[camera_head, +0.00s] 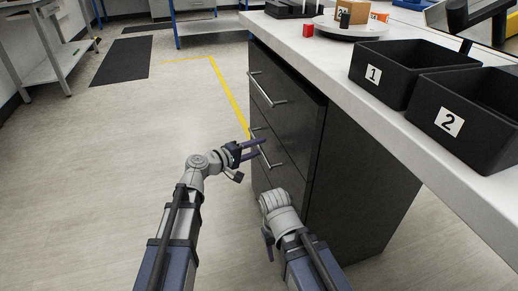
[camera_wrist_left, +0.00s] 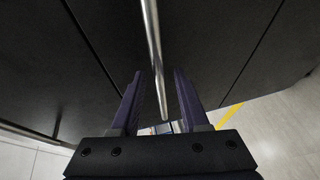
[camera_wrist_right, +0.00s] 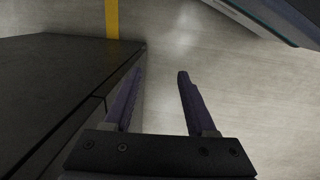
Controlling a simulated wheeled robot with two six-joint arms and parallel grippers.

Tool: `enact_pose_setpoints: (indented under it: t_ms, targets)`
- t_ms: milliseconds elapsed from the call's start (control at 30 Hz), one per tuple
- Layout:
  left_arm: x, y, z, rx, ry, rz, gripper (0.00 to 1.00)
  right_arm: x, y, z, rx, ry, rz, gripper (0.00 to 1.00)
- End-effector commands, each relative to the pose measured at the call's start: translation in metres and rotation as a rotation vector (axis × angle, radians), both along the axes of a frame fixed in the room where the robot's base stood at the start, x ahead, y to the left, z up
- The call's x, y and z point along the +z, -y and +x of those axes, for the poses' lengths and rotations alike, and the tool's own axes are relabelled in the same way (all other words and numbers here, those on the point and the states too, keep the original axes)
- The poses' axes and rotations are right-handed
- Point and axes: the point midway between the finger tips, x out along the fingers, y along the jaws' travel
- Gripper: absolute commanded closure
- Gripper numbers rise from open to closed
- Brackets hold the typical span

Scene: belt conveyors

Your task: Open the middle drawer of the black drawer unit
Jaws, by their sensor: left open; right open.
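The black drawer unit (camera_head: 358,170) stands under the white counter. Its top drawer handle (camera_head: 266,90) is a silver bar; the middle drawer (camera_head: 292,152) has a similar bar handle (camera_head: 267,156). The lower part of the front is partly hidden by my right arm. My left gripper (camera_head: 256,148) is open at the middle drawer's handle. In the left wrist view the handle (camera_wrist_left: 152,40) runs between the two open fingers (camera_wrist_left: 158,75), with no clear contact. My right gripper is low beside the unit; in the right wrist view it (camera_wrist_right: 162,75) is open and empty.
The floor left of the unit is clear, with a yellow line (camera_head: 230,90).

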Motion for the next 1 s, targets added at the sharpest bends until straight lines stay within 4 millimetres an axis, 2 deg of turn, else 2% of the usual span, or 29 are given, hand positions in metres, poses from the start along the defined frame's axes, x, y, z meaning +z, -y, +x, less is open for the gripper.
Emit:
enact_pose_setpoints:
  t_ms: [400,800,1000]
  targets:
    - [-0.0013,0.0065,0.005,0.0,0.0,0.0,0.55,-0.0013,0.0,0.0,0.0,0.0,0.0,0.43]
    - [-0.0014,0.0063,0.0049,0.0,0.0,0.0,1.0,-0.0013,0.0,0.0,0.0,0.0,0.0,0.43]
    - [-0.0015,0.0062,0.0048,0.0,0.0,0.0,1.0,-0.0013,0.0,0.0,0.0,0.0,0.0,0.43]
